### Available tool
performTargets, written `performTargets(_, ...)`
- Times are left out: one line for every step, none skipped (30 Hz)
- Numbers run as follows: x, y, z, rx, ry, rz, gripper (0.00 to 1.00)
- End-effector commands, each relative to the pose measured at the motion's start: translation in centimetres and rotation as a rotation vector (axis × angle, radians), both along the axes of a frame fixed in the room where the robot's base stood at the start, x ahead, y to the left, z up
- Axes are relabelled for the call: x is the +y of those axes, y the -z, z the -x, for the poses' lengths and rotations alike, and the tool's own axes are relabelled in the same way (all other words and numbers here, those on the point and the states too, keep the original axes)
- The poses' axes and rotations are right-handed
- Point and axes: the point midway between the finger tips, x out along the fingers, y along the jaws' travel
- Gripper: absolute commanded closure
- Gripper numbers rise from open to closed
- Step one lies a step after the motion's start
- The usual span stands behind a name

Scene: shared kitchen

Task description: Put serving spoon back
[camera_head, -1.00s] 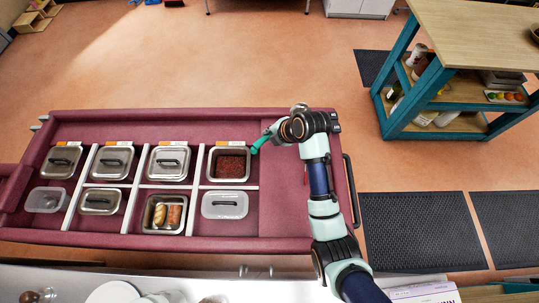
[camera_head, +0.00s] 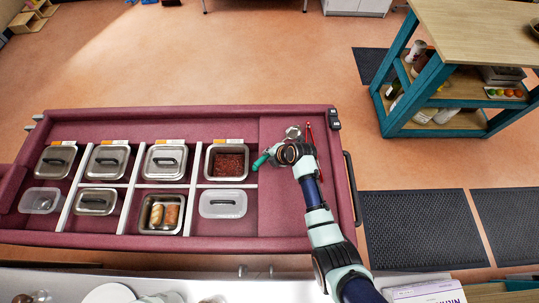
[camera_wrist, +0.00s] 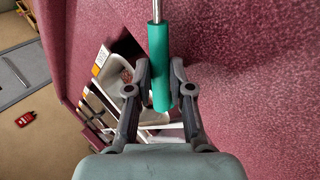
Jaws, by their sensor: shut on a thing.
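The serving spoon has a green handle (camera_head: 261,162) and a metal end (camera_head: 292,132) that shows above my wrist in the head view. My gripper (camera_head: 272,157) is over the right part of the maroon counter, just right of the open pan of dark red food (camera_head: 228,166). In the wrist view my gripper (camera_wrist: 160,82) is shut on the spoon's green handle (camera_wrist: 160,50), with a finger on each side. The metal shaft (camera_wrist: 157,10) runs out of the top of that view. The spoon's bowl is outside it.
Several lidded steel pans fill the left, with a pan of rolls (camera_head: 161,213) and a clear lidded box (camera_head: 222,204) in the front row.

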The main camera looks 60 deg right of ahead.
Motion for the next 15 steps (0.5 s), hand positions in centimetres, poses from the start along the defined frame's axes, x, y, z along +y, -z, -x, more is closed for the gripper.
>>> performTargets(0.02,-0.01,0.02,0.000,0.000,0.000,1.00)
performTargets(0.02,-0.02,0.02,0.001,0.000,0.000,1.00)
performTargets(0.03,0.00,0.03,0.001,0.000,0.000,0.78)
performTargets(0.03,0.00,0.03,0.001,0.000,0.000,0.72)
performTargets(0.03,-0.01,0.02,0.001,0.000,0.000,0.68)
performTargets(0.03,-0.02,0.02,0.001,0.000,0.000,0.61)
performTargets(0.03,-0.02,0.02,0.001,0.000,0.000,0.56)
performTargets(0.03,-0.03,0.02,0.001,0.000,0.000,0.54)
performTargets(0.03,-0.03,0.02,0.001,0.001,-0.001,0.54)
performTargets(0.03,-0.03,0.02,0.001,0.001,-0.001,0.54)
performTargets(0.03,-0.03,0.02,0.001,0.001,-0.001,0.54)
performTargets(0.03,-0.04,0.02,0.001,0.001,-0.001,0.54)
performTargets(0.03,-0.04,0.02,0.001,0.001,-0.001,0.54)
performTargets(0.03,-0.04,0.02,0.001,0.001,-0.001,0.54)
performTargets(0.02,-0.06,0.03,0.001,0.001,-0.001,0.54)
